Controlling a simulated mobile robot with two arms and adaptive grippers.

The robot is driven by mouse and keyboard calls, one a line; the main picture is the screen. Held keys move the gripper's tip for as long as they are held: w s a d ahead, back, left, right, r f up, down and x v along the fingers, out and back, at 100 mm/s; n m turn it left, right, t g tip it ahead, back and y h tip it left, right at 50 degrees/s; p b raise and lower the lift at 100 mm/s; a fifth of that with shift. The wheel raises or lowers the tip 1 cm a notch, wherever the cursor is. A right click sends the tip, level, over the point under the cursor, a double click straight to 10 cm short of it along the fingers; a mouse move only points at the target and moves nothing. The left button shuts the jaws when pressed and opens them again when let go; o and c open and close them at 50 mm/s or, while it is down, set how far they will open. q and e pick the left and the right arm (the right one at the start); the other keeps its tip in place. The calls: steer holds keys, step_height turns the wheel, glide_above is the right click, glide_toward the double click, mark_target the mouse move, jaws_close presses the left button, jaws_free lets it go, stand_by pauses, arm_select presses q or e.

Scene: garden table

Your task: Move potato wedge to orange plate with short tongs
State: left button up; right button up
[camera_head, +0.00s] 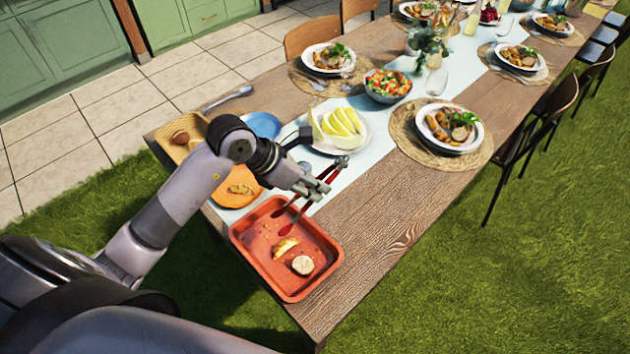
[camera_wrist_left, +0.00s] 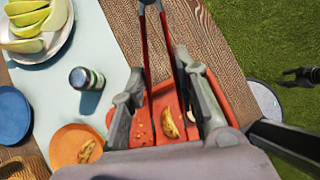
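My left gripper (camera_head: 312,187) is shut on the short red-and-dark tongs (camera_head: 331,172), above the red tray (camera_head: 324,283). The tongs' red tips hang over the tray, apart from each other. In the left wrist view, the tongs (camera_wrist_left: 146,55) pass between the fingers of my left gripper (camera_wrist_left: 165,100). A potato wedge (camera_head: 285,247) lies in the tray, next to a pale round piece (camera_head: 302,265); the wedge also shows in the wrist view (camera_wrist_left: 169,124). The orange plate (camera_head: 232,198) holds another wedge (camera_head: 241,189) and is partly hidden by my arm.
A blue plate (camera_head: 262,125), a wooden tray (camera_head: 172,143) and a white plate with melon slices (camera_head: 342,125) stand beyond my gripper. A small bottle (camera_wrist_left: 87,78) stands near the orange plate. Bare tabletop (camera_head: 365,235) lies right of the red tray.

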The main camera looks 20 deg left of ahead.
arm_select(q)
step_height(320, 180, down, 10)
steer(key=b, duration=0.7)
arm_select(e)
step_height(320, 180, down, 8)
steer(key=shift+w+r, duration=0.25)
steer(key=shift+w, duration=0.05)
arm_select(q)
steer(key=shift+d, duration=0.1)
jaws_close()
arm_select(e)
steer(key=shift+d, duration=0.3)
